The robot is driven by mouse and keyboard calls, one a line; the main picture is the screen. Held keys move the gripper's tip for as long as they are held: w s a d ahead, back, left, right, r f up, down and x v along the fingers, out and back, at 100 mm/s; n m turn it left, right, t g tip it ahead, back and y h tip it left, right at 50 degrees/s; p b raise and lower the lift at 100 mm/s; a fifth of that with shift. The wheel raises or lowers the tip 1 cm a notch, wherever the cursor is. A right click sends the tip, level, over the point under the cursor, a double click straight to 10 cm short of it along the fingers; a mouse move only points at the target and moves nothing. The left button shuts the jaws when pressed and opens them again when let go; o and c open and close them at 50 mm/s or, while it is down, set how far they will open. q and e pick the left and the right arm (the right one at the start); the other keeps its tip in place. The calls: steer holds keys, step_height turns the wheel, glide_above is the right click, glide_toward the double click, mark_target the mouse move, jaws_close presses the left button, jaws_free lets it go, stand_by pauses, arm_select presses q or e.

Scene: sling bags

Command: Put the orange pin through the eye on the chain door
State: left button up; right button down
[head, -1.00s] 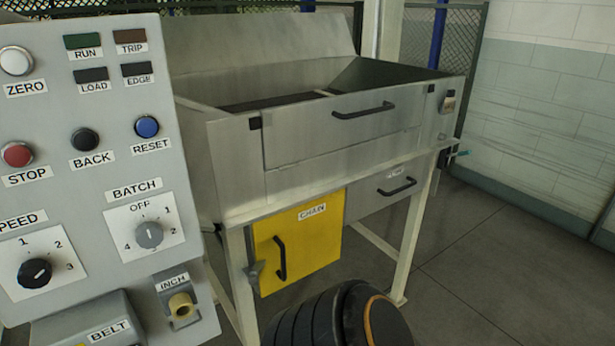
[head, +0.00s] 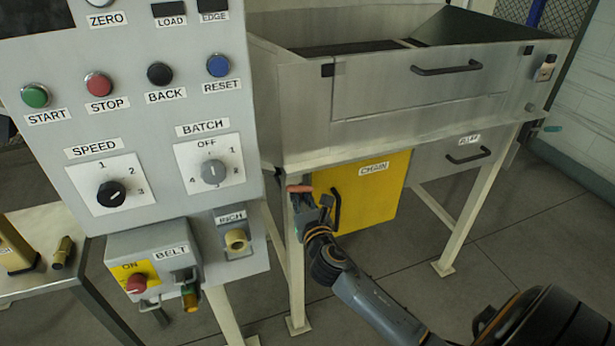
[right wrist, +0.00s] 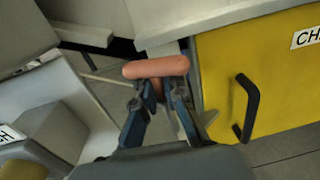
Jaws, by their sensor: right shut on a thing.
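The yellow chain door (head: 375,190) is closed under the steel hopper, with a black handle and a CHAIN label. It fills the right of the right wrist view (right wrist: 260,75). My right gripper (head: 308,196) is at the door's left edge, left of the handle. It is shut on the orange pin (right wrist: 155,67), whose thick bar lies crosswise at the fingertips; the pin also shows in the head view (head: 299,188). A grey pointed bracket (right wrist: 207,118) shows beside the fingers, near the door's edge. I cannot tell whether the pin is in the eye. My left gripper is out of view.
A grey control panel (head: 150,120) stands close on the left, with a belt switch box (head: 150,262) at its lower end. The hopper's pale leg (head: 295,265) is beside my right gripper. Open floor (head: 390,262) lies below the door.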

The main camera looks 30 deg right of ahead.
steer(key=shift+m+h, duration=0.4)
steer(key=shift+h, duration=0.2)
steer(key=d, duration=0.1)
steer(key=w+d+r, duration=0.1)
steer(key=w+d, duration=0.1)
steer(key=shift+w+d+r, duration=0.15)
steer(key=shift+d+r, duration=0.05)
steer(key=shift+r, duration=0.15)
steer(key=shift+m+g+h, duration=0.3)
steer(key=shift+m+h, duration=0.1)
steer(key=shift+h, duration=0.2)
steer(key=shift+f+b, duration=2.2)
steer(key=shift+f, duration=0.65)
steer(key=shift+p, duration=0.6)
step_height(320, 180, down, 7)
steer(key=b, duration=0.5)
steer(key=shift+b, duration=0.4)
stand_by(0.4)
steer(key=c, duration=1.3)
jaws_free()
steer(key=shift+c, duration=0.2)
